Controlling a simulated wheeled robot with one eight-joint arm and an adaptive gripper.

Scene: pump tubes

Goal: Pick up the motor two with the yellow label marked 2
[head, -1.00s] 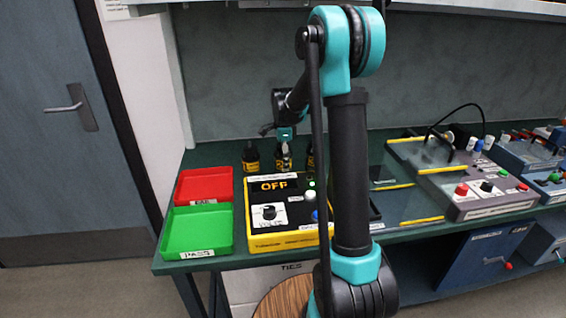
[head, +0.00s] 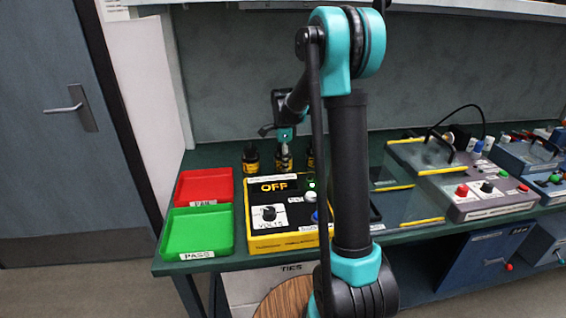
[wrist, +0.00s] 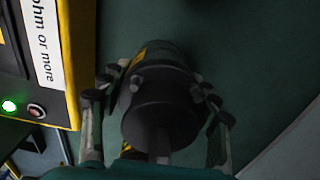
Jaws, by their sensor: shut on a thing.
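A dark motor (wrist: 160,108) with a yellow label patch fills the middle of the wrist view. My gripper (wrist: 160,82) is shut on it, one finger on each side. In the head view this is the middle motor (head: 284,163) of a row, below my gripper (head: 284,150). It looks upright, and I cannot tell whether it is clear of the table. The number on its label cannot be read. Another black motor with a yellow label (head: 250,158) stands to its left. A third motor (head: 311,158) on the right is partly hidden by my arm.
A yellow tester box (head: 265,242) reading OFF stands in front of the motors. A red tray (head: 182,187) and a green PASS tray (head: 168,246) lie to the left. A grey box with buttons (head: 475,205) stands to the right of a clear panel.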

